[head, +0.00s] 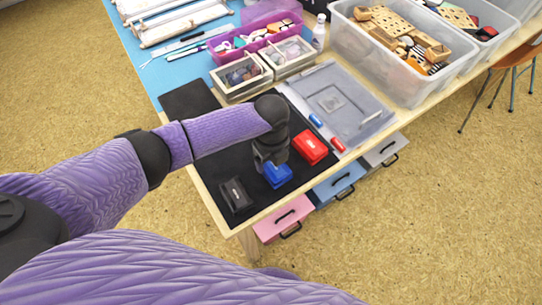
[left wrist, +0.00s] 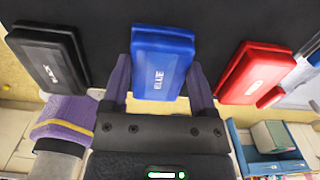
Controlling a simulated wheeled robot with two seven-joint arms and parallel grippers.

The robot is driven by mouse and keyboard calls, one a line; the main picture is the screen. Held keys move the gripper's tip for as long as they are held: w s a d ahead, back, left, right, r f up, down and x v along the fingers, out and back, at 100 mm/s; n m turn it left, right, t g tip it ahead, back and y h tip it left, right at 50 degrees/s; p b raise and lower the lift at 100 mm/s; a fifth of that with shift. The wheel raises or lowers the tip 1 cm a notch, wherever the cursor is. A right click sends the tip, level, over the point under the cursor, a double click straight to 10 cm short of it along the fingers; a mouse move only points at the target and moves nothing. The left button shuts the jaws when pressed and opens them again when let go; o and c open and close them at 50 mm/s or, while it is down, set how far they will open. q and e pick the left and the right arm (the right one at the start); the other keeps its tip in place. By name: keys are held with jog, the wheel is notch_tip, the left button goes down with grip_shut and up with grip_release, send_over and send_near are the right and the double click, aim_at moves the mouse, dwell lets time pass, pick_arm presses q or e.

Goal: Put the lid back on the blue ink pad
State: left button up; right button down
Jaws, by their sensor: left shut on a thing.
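The blue ink pad's lid (left wrist: 162,48), marked BLUE, lies between the two fingers of my left gripper (left wrist: 160,72) in the left wrist view. The gripper is shut on it. In the head view my left gripper (head: 270,160) reaches down over the blue ink pad (head: 278,175) on the black mat (head: 246,206). A blue edge shows along the lid's side, so lid and pad look lined up. I cannot tell if the lid is fully seated. My right gripper is out of view.
The black ink pad (head: 236,194) stands to the left and the red ink pad (head: 310,147) to the right, both close by. Small blue (head: 316,120) and red (head: 337,144) items lie right of the mat. Boxes and a clear bin (head: 395,75) fill the back.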

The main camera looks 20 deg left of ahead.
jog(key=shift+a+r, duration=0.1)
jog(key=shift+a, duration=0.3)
pick_arm(q)
jog(key=o, duration=1.1)
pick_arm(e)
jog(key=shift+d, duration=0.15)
